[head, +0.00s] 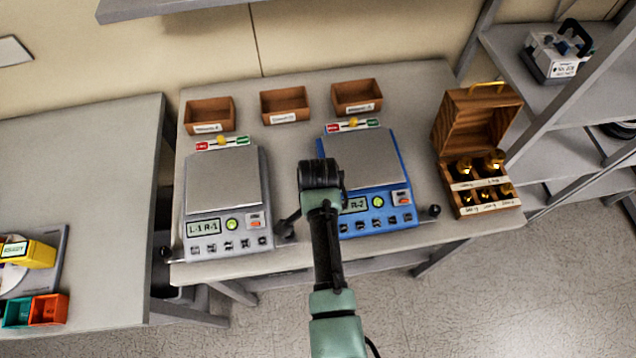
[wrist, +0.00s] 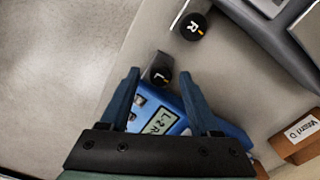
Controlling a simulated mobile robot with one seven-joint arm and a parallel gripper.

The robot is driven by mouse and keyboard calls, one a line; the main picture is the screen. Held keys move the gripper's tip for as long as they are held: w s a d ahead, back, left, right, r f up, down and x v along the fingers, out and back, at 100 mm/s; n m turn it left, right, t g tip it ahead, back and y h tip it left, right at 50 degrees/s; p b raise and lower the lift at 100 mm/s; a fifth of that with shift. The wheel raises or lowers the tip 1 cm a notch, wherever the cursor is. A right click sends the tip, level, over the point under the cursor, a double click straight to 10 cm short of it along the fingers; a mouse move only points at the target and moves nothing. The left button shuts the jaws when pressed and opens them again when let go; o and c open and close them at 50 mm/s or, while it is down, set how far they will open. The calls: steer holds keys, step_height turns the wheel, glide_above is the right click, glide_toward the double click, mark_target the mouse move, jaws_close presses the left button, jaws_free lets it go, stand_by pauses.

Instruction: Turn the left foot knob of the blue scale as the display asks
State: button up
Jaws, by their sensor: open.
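The blue scale (head: 375,165) stands on the bench, partly hidden by my arm in the head view. Its display shows "R-2" there; in the wrist view the display (wrist: 157,122) shows "L-2" and an R with the rest unclear. Its left foot knob (wrist: 158,70), black with an L and an orange mark, lies between my fingertips in the wrist picture; contact cannot be told. My gripper (wrist: 160,76) is open, with one finger to each side of the knob. The head view hides the left knob behind my arm. The right foot knob (head: 434,210) sticks out at right.
A grey scale (head: 224,180) showing "L-1 R-1" stands to the left. Its black R knob (wrist: 193,25) is close to the L knob. Wooden trays (head: 285,104) stand behind the scales. An open wooden weight box (head: 476,150) stands at right.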

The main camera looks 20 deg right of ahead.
jaws_close()
steer(key=shift+n, duration=0.4)
steer(key=n+p, duration=0.1)
steer(key=n, duration=0.1)
steer(key=shift+w+r+n, duration=0.1)
steer(key=shift+n, duration=0.3)
steer(key=n+p, duration=0.1)
steer(key=n, duration=0.4)
steer(key=shift+n+p, duration=0.3)
steer(key=shift+p, duration=0.05)
steer(key=n, duration=0.4)
steer(key=shift+a+p, duration=0.15)
steer(key=shift+p, duration=0.25)
steer(key=n, duration=0.4)
steer(key=shift+p, duration=0.3)
steer(key=shift+n, duration=0.5)
